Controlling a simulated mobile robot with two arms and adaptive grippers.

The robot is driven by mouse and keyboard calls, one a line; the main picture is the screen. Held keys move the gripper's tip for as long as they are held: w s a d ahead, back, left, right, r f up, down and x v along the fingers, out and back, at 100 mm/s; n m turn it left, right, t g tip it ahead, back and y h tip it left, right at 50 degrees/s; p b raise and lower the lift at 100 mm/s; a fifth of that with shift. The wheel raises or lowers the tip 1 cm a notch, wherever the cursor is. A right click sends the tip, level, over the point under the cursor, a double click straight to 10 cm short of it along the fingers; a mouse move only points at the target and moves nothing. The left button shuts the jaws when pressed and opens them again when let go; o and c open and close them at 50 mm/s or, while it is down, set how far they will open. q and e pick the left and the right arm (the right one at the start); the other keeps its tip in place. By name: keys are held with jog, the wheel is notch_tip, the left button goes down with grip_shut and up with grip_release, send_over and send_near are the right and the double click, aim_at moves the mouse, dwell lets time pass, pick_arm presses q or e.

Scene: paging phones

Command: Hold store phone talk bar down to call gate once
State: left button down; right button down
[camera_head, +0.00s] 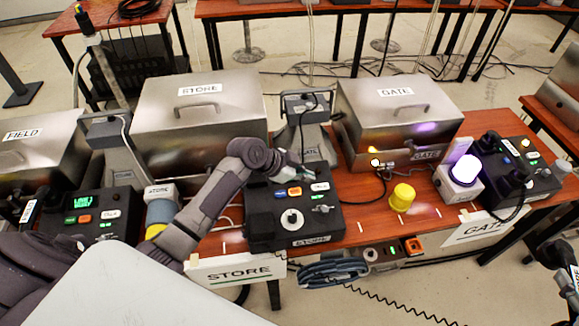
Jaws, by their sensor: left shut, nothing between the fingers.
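The store phone (293,238) is a black desk unit with a STORE label, coloured buttons, a round dial and a small metal lever (322,208). My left gripper (303,173) is shut and empty over its upper right part; contact with it is unclear. I cannot make out the talk bar for certain. The gate phone (545,178) is at the right, with its handset and cord. A dark gripper-like shape, likely my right gripper (556,258), is cut off at the lower right edge beside a dark labelled piece; its fingers are unclear.
A lit white-violet lamp (465,170) and a yellow lamp (403,197) stand right of the store phone. Metal STORE (200,118) and GATE (395,108) boxes stand behind. The field phone (100,215) is at left. A coiled cord (395,303) hangs below the table front.

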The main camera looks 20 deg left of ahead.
pick_arm(q)
jog(key=v, duration=0.5)
jog(key=shift+w+r+b, duration=0.1)
jog(key=shift+r+b, duration=0.25)
jog(key=shift+r, duration=0.1)
jog(key=shift+w, duration=0.1)
jog(key=shift+f, duration=0.1)
